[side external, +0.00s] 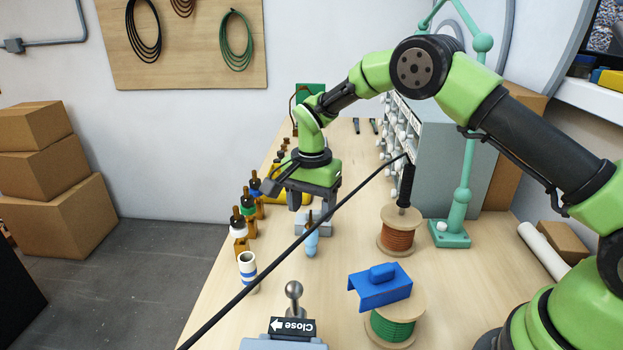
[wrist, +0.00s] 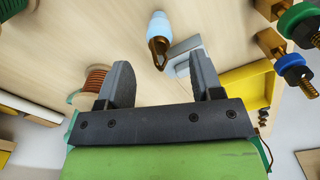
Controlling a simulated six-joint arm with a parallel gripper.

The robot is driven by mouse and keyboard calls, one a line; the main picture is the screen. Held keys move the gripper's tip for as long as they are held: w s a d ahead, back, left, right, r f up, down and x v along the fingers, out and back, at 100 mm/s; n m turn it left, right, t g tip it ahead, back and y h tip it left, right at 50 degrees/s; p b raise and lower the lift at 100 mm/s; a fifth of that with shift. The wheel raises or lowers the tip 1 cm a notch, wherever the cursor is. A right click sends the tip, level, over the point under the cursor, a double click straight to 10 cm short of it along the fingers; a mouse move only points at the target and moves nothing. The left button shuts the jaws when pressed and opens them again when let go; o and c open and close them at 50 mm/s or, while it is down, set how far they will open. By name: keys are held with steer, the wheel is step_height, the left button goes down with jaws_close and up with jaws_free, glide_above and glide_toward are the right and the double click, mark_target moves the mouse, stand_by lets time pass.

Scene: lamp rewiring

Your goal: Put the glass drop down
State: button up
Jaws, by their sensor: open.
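The glass drop (side external: 312,243) is a pale blue piece with a bronze-coloured cap. In the side view it is below my gripper (side external: 300,200), beside a small grey block (side external: 318,226). In the wrist view the drop (wrist: 161,24) lies ahead of the gap between my fingertips (wrist: 160,72), its bronze cap towards me and close to the grey block (wrist: 185,55). The jaws are apart with nothing between them, and they do not touch the drop. I cannot tell whether the drop rests fully on the table or leans on the block.
A copper wire spool (side external: 398,233) and a green spool (side external: 391,328) under a blue part (side external: 382,287) stand to the right. Several terminal posts (side external: 237,222) line the left table edge near a white-and-blue cylinder (side external: 248,270). A long black rod (side external: 290,258) crosses the side view.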

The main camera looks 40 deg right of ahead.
step_height(320, 180, up, 8)
steer(key=shift+s, duration=0.1)
steer(key=s+r+n+t+y, duration=0.1)
steer(key=s+r+n+t, duration=0.35)
steer(key=s+r, duration=0.85)
steer(key=s+n+t+y, duration=0.1)
steer(key=s+n, duration=0.4)
steer(key=s, duration=0.8)
steer(key=shift+s+r+t, duration=0.15)
steer(key=shift+s+t, duration=0.2)
steer(key=shift+t, duration=0.5)
